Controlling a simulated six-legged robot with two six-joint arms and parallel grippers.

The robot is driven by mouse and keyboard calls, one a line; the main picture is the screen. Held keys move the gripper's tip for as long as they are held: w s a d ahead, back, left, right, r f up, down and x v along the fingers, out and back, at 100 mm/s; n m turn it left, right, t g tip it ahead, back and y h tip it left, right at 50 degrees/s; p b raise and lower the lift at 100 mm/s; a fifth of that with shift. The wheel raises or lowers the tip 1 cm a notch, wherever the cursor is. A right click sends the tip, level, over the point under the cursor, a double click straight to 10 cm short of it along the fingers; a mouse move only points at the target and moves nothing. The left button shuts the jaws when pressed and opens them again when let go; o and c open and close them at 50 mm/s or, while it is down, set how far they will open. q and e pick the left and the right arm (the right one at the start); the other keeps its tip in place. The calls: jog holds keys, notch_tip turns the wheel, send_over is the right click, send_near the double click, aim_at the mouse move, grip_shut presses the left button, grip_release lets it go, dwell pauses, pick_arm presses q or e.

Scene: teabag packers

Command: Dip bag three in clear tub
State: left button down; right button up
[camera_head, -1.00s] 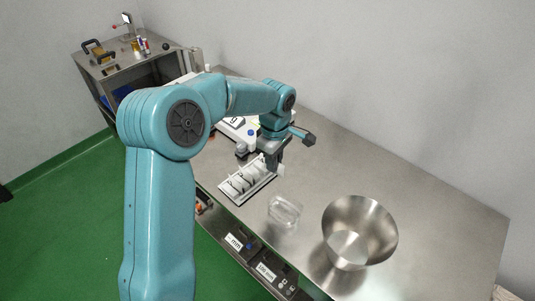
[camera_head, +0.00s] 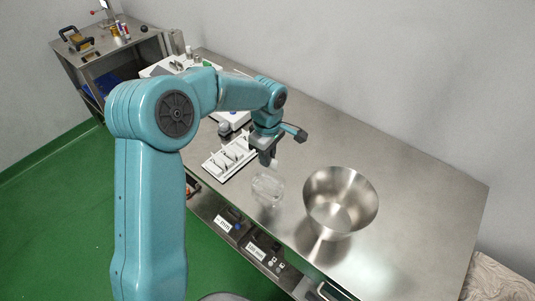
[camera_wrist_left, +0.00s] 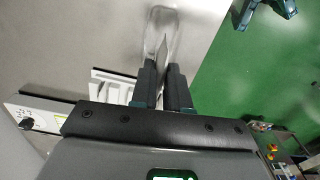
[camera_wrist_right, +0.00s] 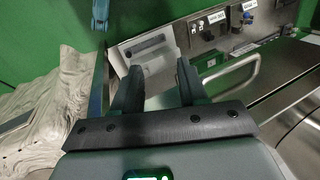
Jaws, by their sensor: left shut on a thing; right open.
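My left gripper (camera_head: 268,158) is shut on a pale, thin teabag (camera_wrist_left: 163,47), held above the table at the back edge of the clear tub (camera_head: 267,190). Which numbered bag it is cannot be read. In the left wrist view the bag stands out past the fingertips (camera_wrist_left: 164,72) in front of the transparent tub (camera_wrist_left: 152,38). I cannot tell whether it is inside the rim. The white rack (camera_head: 213,168) with other bags stands left of the tub. My right gripper (camera_wrist_right: 157,78) is open and empty, seen only in its own wrist view.
A large steel bowl (camera_head: 340,200) stands right of the tub. The steel table (camera_head: 415,195) is bare on the right. White equipment (camera_head: 178,64) stands at the far left end. Labelled control boxes (camera_head: 240,232) and a bar handle (camera_wrist_right: 240,75) are at the front edge.

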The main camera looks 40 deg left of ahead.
aim_at(268, 176)
pick_arm(q)
jog(key=shift+f+b, duration=1.05)
jog(key=shift+f, duration=0.8)
jog(key=shift+f+b, duration=2.45)
jog(key=shift+f, duration=0.5)
jog(key=shift+r, duration=0.1)
dwell(0.8)
jog(key=shift+r+p, duration=1.8)
jog(key=shift+r, duration=0.9)
